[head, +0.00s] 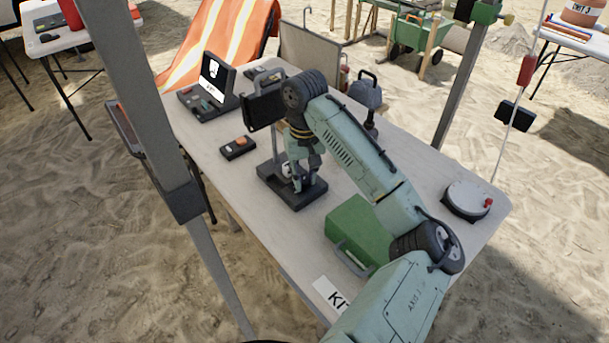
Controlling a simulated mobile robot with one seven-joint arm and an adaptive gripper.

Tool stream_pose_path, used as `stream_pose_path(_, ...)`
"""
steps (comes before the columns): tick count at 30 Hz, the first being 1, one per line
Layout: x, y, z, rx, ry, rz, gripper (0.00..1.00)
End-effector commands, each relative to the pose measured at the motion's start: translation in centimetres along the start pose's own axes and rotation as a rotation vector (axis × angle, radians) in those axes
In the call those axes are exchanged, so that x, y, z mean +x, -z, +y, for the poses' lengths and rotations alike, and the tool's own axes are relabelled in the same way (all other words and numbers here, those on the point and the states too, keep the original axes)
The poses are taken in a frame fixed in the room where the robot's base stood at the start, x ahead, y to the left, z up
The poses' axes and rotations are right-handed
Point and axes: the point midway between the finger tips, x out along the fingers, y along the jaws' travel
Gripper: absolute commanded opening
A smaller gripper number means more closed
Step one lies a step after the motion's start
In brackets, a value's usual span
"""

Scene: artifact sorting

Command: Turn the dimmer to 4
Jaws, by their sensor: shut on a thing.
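My gripper (298,186) points down at a black base (310,199) with an upright post near the middle of the table. It is shut on a small part on top of this base, which I take to be the dimmer's knob. The fingers hide most of that part. A small whitish patch shows beside the fingers. No numbers or pointer can be read at this size, so I cannot tell the setting.
A green box (360,228) lies close to the right of the base. A small black device with an orange part (238,148) is to its left. A round white-topped device (466,199) stands at the right edge. An open black case (208,95) is at the back left.

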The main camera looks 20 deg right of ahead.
Motion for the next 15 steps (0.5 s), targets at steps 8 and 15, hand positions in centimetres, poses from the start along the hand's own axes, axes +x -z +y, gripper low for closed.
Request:
stream_pose_path(8, 0.1, -0.12, -0.02, 0.262, 0.0, -0.005, 0.0)
stream_pose_path(15, 0.1, -0.11, -0.04, 0.488, -0.001, -0.005, 0.0)
